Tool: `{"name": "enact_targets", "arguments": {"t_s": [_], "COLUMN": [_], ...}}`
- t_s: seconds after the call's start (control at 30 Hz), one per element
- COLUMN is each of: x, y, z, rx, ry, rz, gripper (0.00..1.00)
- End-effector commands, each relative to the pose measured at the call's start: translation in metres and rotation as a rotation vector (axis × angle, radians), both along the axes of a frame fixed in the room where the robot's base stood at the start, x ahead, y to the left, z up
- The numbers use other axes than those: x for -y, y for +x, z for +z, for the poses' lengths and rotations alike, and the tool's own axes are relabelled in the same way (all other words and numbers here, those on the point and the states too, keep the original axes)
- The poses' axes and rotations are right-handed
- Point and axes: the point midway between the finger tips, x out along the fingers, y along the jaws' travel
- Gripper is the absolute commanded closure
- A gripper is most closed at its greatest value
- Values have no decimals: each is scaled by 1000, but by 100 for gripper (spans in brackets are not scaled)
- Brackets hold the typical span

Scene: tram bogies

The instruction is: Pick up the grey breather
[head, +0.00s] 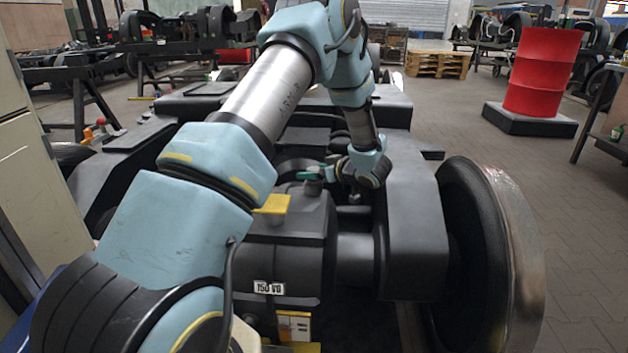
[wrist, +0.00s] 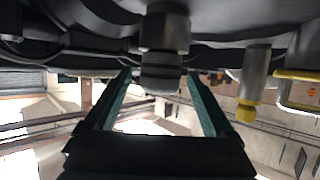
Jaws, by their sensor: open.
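The grey breather (wrist: 165,38) is a short dark grey cylinder with a collar, joined to the dark housing in the wrist view. Its free end shows between the two green fingers of my gripper (wrist: 158,76). The fingers are apart, and I cannot tell whether either touches it. In the head view my gripper (head: 309,174) is low over the dark gearbox housing (head: 290,240). There the fingers and arm leave the breather hard to make out.
A second grey fitting with a yellow tip (wrist: 247,108) is right of the fingers in the wrist view. A large wheel (head: 505,260) is at the right, with a red drum (head: 543,72) behind.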

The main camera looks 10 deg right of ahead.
Motion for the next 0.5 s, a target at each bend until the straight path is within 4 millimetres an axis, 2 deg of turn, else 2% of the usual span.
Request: {"name": "enact_targets", "arguments": {"t_s": [0.23, 0.5], "x": [-1, -1], "y": [3, 2], "z": [-1, -1], "rx": [0, 0], "ry": [0, 0], "rz": [-2, -2], "gripper": [13, 44]}}
